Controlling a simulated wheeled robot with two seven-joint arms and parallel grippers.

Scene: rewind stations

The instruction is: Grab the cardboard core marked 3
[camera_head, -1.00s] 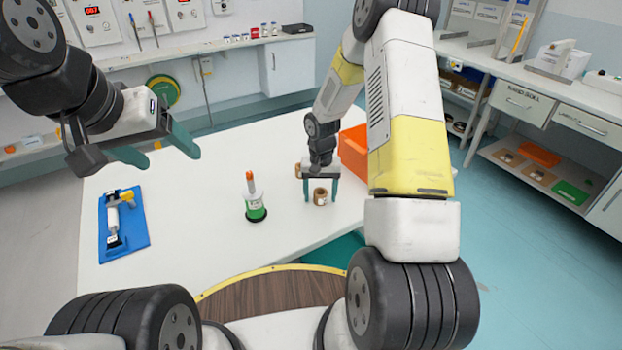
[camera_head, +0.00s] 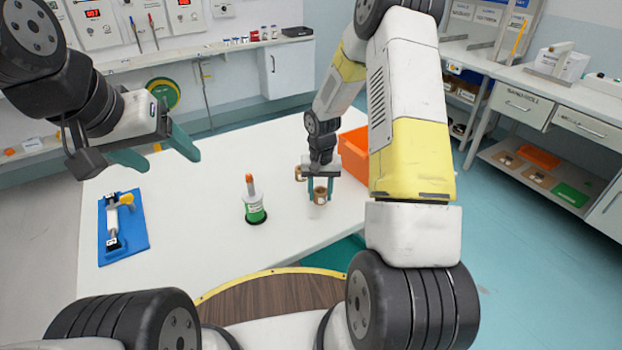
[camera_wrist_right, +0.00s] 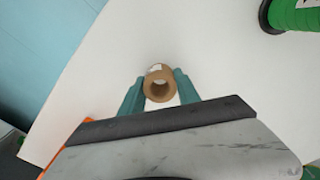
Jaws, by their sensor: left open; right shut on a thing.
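A brown cardboard core (camera_head: 320,196) stands upright on the white table, right of its middle. My right gripper (camera_head: 319,190) points down and is shut on it, one green finger on each side. A second brown core (camera_head: 298,173) stands just behind, partly hidden by my gripper. My left gripper (camera_head: 155,155) is open and empty, high over the table's left side.
A green spool with an orange-tipped post (camera_head: 254,206) stands left of the held core. A blue tray (camera_head: 122,228) with a white roller lies at the left. An orange bin (camera_head: 354,153) is behind my right arm. The front-middle table is clear.

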